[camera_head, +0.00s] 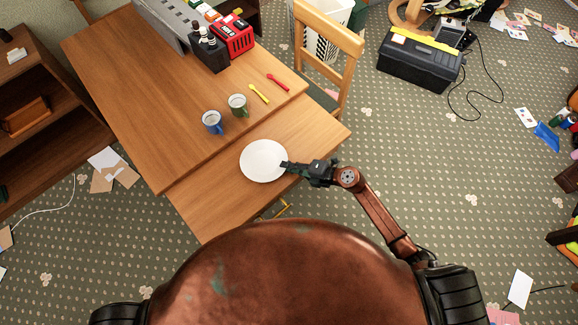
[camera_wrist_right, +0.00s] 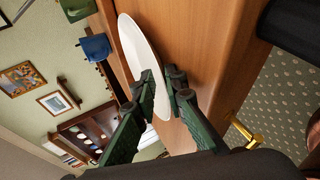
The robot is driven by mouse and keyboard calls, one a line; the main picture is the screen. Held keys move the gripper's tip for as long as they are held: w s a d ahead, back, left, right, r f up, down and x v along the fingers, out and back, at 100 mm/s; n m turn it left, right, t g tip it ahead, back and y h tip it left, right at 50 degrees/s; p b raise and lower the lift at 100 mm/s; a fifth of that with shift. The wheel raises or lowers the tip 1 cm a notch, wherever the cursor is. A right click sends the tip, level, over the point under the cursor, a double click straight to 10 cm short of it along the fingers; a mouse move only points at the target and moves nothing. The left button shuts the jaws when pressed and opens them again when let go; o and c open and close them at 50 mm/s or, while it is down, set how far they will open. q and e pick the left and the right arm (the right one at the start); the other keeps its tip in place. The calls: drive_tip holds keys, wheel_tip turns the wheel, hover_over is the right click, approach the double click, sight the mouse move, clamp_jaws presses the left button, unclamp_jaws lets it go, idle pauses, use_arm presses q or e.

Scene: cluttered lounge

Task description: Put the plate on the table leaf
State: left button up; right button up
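The white round plate (camera_head: 263,161) is over the table leaf (camera_head: 205,208), the strip along the near edge of the wooden table. My right gripper (camera_head: 286,165) is at the plate's right rim. In the right wrist view the plate (camera_wrist_right: 134,52) shows nearly edge-on, and its rim runs between the two dark green fingers (camera_wrist_right: 162,82), which are closed on it. The plate looks close to level. I cannot tell whether it touches the leaf or is held just above it. My left gripper is not in view.
A blue mug (camera_head: 212,123) and a green mug (camera_head: 238,106) stand on the main tabletop beyond the plate. A yellow spoon (camera_head: 259,94) and a red spoon (camera_head: 278,83) lie behind. A wooden chair (camera_head: 328,62) stands at the right. The leaf's left part is clear.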

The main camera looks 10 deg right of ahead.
drive_tip(key=shift+r, duration=0.15)
drive_tip(key=p+v, duration=0.1)
drive_tip(key=v, duration=1.1)
